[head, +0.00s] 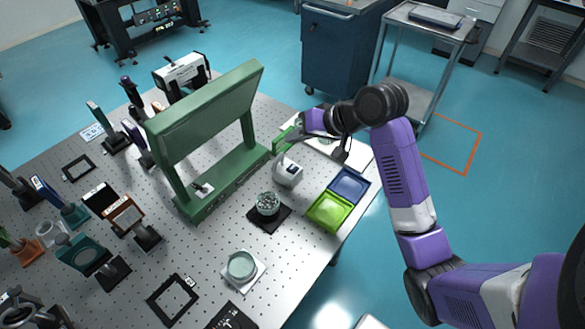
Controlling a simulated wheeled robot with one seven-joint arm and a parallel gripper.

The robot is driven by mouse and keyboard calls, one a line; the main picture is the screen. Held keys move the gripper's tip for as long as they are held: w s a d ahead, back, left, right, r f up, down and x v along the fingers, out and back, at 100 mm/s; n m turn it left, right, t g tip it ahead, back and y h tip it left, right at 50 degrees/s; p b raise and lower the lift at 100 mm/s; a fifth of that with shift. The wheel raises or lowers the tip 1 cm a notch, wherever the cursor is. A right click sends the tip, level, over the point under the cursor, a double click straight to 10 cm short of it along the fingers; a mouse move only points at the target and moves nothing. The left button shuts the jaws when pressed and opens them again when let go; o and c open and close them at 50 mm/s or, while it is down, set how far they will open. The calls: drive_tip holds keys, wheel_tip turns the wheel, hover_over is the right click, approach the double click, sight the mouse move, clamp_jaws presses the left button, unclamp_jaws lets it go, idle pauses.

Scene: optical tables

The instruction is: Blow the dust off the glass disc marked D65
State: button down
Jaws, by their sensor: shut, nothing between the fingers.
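My gripper (285,142) is at the right end of the green frame, above the back right part of the perforated table, with no object visibly held. Its fingertips are small here and I take them as shut. A round pale glass disc (242,266) lies on a white square base near the table's front edge, well in front of my gripper. Its marking is too small to read, so I cannot tell whether it is the D65 disc, nor whether dust lies on it.
A tall green frame (205,112) stands mid-table, left of my gripper. Blue (350,184) and green (328,211) trays lie at the right edge. Several mounted optics crowd the left. Bare table surrounds the disc.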

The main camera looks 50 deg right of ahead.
drive_tip(key=b, duration=0.6)
hover_over(296, 169)
wheel_tip(296, 169, down, 7)
drive_tip(key=shift+r, duration=0.2)
drive_tip(key=shift+f+b, duration=0.35)
drive_tip(key=shift+f, duration=0.4)
drive_tip(key=shift+f, duration=0.15)
idle(0.7)
drive_tip(key=shift+f, duration=0.3)
drive_tip(key=shift+f+b, duration=0.35)
drive_tip(key=shift+f, duration=0.05)
idle(0.9)
drive_tip(key=shift+r, duration=0.15)
drive_tip(key=shift+r+p, duration=0.7)
drive_tip(key=shift+p, duration=0.25)
